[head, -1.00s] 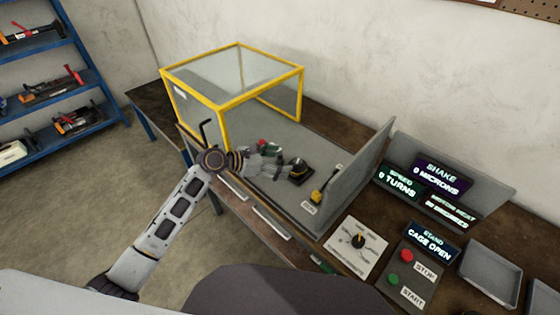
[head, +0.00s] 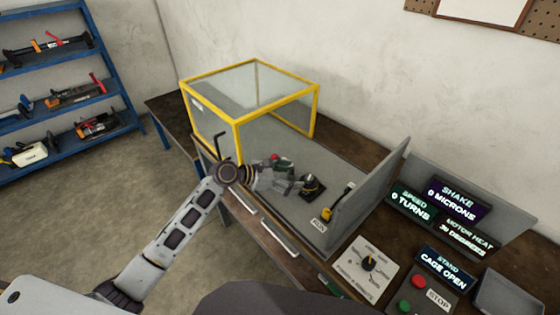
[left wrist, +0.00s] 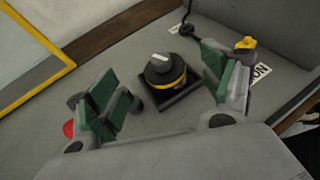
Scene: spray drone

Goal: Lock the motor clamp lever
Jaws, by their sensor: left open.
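A round black motor with a yellow band and pale top (head: 311,183) stands on a black square plate on the grey stand. In the left wrist view the motor (left wrist: 165,72) lies between and beyond the finger pads. My left gripper (head: 287,177) is open and empty, just left of the motor; its spread green-padded fingers also show in the left wrist view (left wrist: 165,85). A small red knob (head: 274,157) shows beside the far finger, partly hidden by it in the left wrist view (left wrist: 69,129). I cannot tell whether it belongs to the clamp lever. My right gripper is out of view.
A yellow-framed clear cage (head: 238,122) stands at the stand's left. A yellow fitting (head: 327,214) sits by a white label near the grey upright panel (head: 372,200). A dial plate (head: 365,265), red and green buttons and lit displays (head: 445,268) are to the right.

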